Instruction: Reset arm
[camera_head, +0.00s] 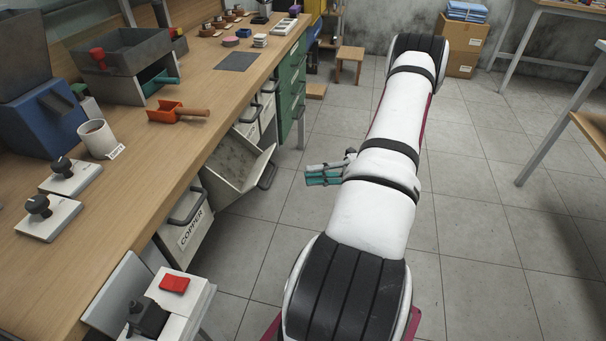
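My arm (393,105) is white with black joint bands. It stretches from the bottom centre up to a dark joint near the top, over the floor to the right of the workbench. My gripper (318,177) has teal fingertips and shows at the left side of the arm, pointing left toward an open, tilted drawer (236,165). The rest of the gripper is hidden behind the arm. The fingertips look small and close together, and I see nothing between them, but I cannot tell whether they are open or shut.
The wooden workbench (205,100) runs along the left, with an orange scoop (178,113), a mug (97,139) and grey bins on it. A drawer labelled COPPER (188,232) sticks out below. Floor (480,200) is clear right of my arm. A stool (350,62) stands behind.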

